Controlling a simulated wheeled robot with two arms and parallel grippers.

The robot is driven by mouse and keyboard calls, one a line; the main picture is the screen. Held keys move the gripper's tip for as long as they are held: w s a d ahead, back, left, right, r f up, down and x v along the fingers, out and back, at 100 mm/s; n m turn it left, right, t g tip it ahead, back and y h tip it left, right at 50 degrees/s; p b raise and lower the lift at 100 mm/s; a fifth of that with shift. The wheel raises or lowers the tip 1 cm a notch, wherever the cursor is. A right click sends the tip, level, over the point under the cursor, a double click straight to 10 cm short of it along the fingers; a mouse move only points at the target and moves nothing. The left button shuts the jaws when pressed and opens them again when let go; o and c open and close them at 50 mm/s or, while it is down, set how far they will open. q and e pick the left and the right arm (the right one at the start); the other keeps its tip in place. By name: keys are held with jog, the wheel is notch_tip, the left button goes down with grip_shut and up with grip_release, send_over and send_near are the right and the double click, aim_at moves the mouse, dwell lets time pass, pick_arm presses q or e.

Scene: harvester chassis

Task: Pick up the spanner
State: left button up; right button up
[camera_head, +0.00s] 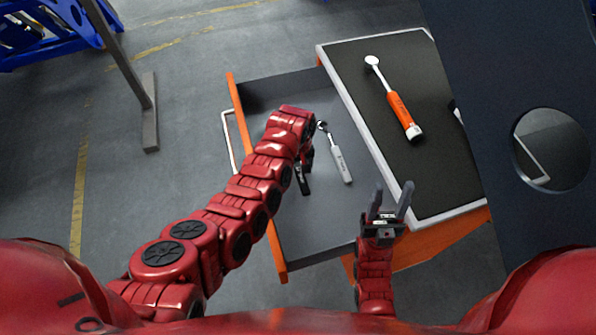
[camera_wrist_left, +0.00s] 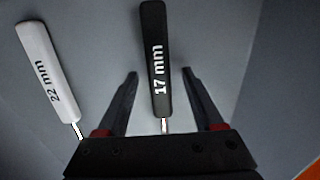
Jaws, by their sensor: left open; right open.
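A black-handled tool (camera_head: 303,180) marked "17 mm" (camera_wrist_left: 154,65) and a white-handled tool (camera_head: 341,163) marked "22 mm" (camera_wrist_left: 47,75) lie in the open drawer. They look like spanners; which one the task names I cannot tell. My left gripper (camera_head: 307,158) is down in the drawer over the black one, its head hidden there by my arm. In the left wrist view, the open left fingers (camera_wrist_left: 160,73) stand on either side of the black handle's lower part, apart from it. My right gripper (camera_head: 391,202) is open and empty near the cabinet's front corner.
The grey drawer (camera_head: 320,227) has an orange front edge (camera_head: 259,180). On the dark cabinet top (camera_head: 440,170) lies an orange-handled tool (camera_head: 399,105). A dark panel (camera_head: 505,60) with a round hole stands at right. The drawer floor right of the white tool is clear.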

pick_arm(q)
jog(key=shift+r, duration=0.1)
jog(key=shift+c, duration=0.5)
grip_shut()
dwell(0.8)
